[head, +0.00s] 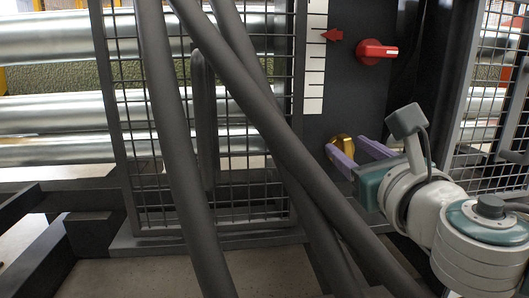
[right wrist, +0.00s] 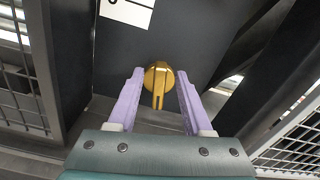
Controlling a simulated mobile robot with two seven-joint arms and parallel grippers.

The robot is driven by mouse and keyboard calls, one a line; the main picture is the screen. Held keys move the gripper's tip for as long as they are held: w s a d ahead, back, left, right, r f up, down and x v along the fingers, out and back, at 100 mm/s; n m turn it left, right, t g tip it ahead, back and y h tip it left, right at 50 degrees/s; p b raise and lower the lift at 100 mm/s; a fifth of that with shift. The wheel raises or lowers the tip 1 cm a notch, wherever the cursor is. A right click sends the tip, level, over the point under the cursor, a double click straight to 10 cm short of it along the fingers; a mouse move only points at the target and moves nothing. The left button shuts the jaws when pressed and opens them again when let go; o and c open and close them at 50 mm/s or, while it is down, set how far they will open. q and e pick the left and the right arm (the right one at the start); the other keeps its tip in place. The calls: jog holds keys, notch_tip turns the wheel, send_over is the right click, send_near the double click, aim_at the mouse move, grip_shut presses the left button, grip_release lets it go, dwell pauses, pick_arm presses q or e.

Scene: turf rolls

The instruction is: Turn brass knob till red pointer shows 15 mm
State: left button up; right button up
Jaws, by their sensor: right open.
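The brass knob (head: 342,142) is on the dark panel, below the white scale (head: 315,75). The red pointer (head: 332,35) lies against the scale's right edge, near its upper part; no numbers are legible. My right gripper (head: 347,147) is open, with its purple fingers reaching toward the panel at the knob. In the right wrist view the knob (right wrist: 158,78) shows between the two fingertips, with a small gap on each side. Its raised grip bar points down the picture. I cannot tell how deep the fingers reach around it. My left gripper is not in view.
A red handle (head: 376,52) sticks out from the panel above my right gripper. A mesh guard (head: 130,170) with metal rollers (head: 50,115) behind it stands to the left. Another mesh guard (head: 495,130) is to the right. Dark thick tubes cross the head view's middle.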

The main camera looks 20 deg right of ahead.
jog(key=shift+w, duration=0.35)
grip_shut()
dwell(0.4)
